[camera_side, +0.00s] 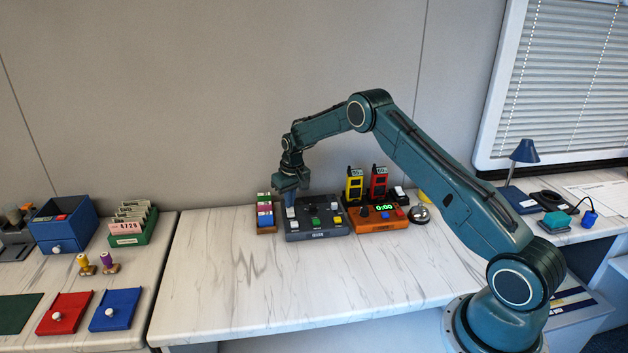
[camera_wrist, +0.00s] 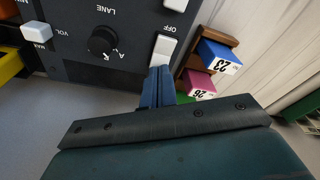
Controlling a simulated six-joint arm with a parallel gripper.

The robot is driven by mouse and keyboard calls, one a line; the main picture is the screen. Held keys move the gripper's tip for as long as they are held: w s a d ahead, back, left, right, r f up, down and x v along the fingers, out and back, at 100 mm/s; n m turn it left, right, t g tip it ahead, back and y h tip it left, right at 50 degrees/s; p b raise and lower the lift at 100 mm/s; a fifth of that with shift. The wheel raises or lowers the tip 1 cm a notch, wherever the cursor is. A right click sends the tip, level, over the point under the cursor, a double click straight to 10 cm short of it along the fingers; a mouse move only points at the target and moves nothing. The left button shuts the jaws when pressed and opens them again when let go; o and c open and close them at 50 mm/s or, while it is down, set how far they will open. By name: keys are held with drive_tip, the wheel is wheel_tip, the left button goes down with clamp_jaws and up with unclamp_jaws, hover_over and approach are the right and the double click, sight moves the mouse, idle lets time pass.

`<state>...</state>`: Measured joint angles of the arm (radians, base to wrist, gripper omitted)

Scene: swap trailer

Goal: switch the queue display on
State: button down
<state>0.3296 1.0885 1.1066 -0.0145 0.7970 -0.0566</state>
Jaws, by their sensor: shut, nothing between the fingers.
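The dark grey queue display console (camera_side: 322,232) stands on the marble-look table, left of the orange unit. In the wrist view its panel (camera_wrist: 75,65) fills the upper left, with a black knob (camera_wrist: 102,41) under upside-down lettering. A white rocker switch (camera_wrist: 164,48) sits by the word OFF. My gripper (camera_side: 291,208) is over the console's left end, pointing down. In the wrist view its blue fingers (camera_wrist: 159,72) are closed together, with tips at the near end of the switch; I cannot tell whether they touch it. Which side of the switch is pressed is unclear.
A wooden rack with coloured number blocks (camera_side: 265,214) stands close left of the console. The orange timer unit (camera_side: 383,222), with yellow and red handsets behind it, is close right. A bell (camera_side: 419,213) stands beyond. The table front (camera_side: 260,290) is clear.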

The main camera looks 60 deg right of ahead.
drive_tip(key=shift+f, duration=0.45)
idle(0.4)
drive_tip(key=shift+r, duration=3.5)
